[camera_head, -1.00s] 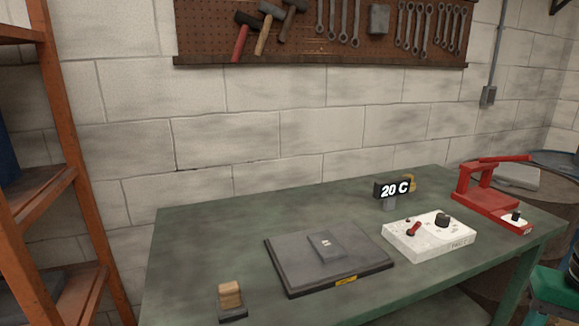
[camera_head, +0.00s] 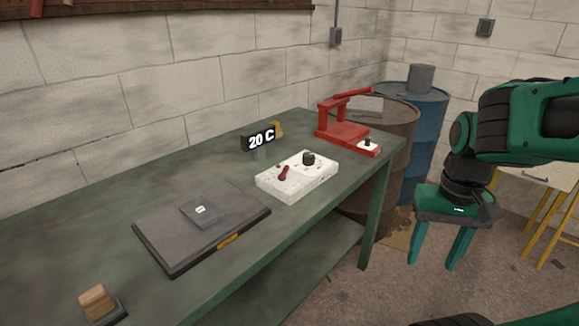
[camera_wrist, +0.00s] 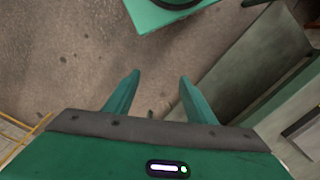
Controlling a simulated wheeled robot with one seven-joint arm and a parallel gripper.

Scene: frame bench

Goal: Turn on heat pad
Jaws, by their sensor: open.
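The heat pad, a dark flat plate (camera_head: 160,235), lies on the green bench with a small grey block (camera_head: 200,210) on top. A white control box (camera_head: 272,188) stands to its right, with a tilted red lever switch (camera_head: 284,173) and a black knob (camera_head: 308,158). A display (camera_head: 258,139) behind the box reads 20 C. My gripper (camera_head: 432,266) hangs right of the bench, fingers pointing down, apart from the box. In the wrist view my gripper (camera_wrist: 160,76) is open and empty above the floor.
A red press-like tool (camera_head: 340,130) stands at the bench's far right end. A wooden block on a dark base (camera_head: 98,302) is at the near left. Barrels (camera_head: 420,105) stand beyond the bench. The green bench top (camera_head: 95,230) has bare space around the pad.

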